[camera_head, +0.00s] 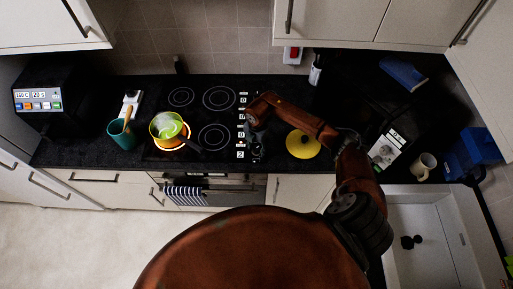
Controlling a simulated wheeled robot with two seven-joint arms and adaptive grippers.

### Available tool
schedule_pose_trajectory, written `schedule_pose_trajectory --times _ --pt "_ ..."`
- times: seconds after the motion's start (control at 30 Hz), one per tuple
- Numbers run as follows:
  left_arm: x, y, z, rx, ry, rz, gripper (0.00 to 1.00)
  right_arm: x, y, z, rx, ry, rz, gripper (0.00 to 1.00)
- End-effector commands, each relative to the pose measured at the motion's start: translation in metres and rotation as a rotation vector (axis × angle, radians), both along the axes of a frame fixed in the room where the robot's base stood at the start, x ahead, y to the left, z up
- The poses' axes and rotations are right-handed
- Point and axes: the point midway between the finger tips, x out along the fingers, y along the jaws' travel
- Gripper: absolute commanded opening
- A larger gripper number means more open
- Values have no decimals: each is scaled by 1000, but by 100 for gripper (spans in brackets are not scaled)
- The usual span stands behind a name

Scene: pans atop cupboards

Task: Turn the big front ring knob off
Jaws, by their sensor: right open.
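The black hob has a column of knobs with white number labels (242,125) along its right side. The lowest label seems to read 2 and the ones above it seem to read 0, though they are small. My right gripper (256,153) is open and points down beside the lower knobs. The gripper and arm partly cover the knobs, so I cannot tell whether it touches one. The front left ring (162,147) shows an orange glow under the pan. My left gripper is not in view.
A yellow-green pot or pan (168,126) with a dark handle stands on the front left ring. A teal utensil cup (121,135) stands left of it. A yellow lid (302,144) lies right of my gripper, near my forearm. A mug (424,165) stands farther right. Cupboards hang above.

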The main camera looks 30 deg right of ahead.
Motion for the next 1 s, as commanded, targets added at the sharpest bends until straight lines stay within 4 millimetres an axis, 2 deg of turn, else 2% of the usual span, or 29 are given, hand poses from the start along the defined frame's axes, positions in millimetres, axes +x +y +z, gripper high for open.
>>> schedule_pose_trajectory --times 0.13,0.7,1.0 --pt "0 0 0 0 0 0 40 0 0 0 0 0 0 43" --pt "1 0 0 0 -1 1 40 0 0 0 0 0 0 3" --pt "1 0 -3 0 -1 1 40 1 0 0 0 -1 33 2"
